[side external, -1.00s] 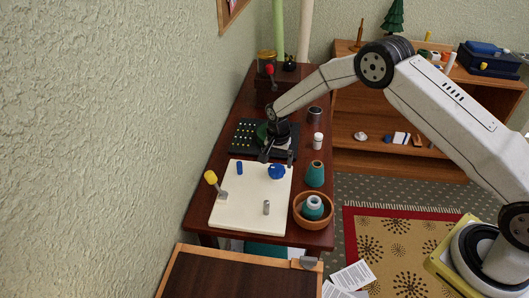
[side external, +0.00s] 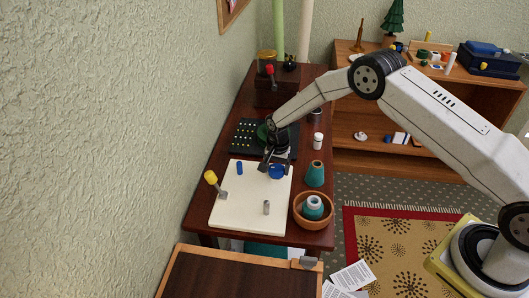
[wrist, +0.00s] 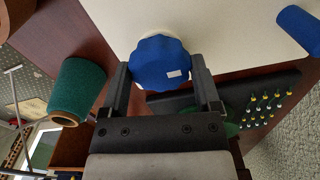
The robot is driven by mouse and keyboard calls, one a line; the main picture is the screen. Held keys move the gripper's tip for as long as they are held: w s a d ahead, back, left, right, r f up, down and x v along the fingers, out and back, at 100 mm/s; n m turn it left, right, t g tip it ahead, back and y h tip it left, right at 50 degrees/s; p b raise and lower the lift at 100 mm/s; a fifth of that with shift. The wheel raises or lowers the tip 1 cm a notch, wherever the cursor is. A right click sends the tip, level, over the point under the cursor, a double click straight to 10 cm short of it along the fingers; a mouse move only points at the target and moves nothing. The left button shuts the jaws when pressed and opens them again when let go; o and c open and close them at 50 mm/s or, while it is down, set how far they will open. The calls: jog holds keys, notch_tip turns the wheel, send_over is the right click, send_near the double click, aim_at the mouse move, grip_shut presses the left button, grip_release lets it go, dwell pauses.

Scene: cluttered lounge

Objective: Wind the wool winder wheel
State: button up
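A blue lobed wheel (side external: 277,172) with a small white label sits on a white board (side external: 240,207) on the table, near the board's far right corner. It also shows in the wrist view (wrist: 160,62). My gripper (side external: 268,165) is down at the wheel, pointing at the board. In the wrist view my gripper's fingers (wrist: 160,75) are apart, one on each side of the wheel. I cannot tell whether either finger touches it. In the side view the gripper partly hides the wheel's left edge.
The board also carries a blue peg (side external: 239,168), a yellow-knobbed lever (side external: 211,178) and a grey post (side external: 266,208). A green wool cone (side external: 315,173) and a wooden bowl (side external: 325,218) holding another cone stand right of the board. A black pegboard (side external: 240,134) lies behind it.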

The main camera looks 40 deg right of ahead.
aim_at(277, 167)
jog(key=shift+n, duration=0.5)
jog(key=n, duration=1.6)
jog(key=shift+n, duration=0.3)
dwell(0.4)
jog(key=o, duration=1.1)
jog(key=shift+r, duration=0.1)
jog(key=shift+r, duration=3.85)
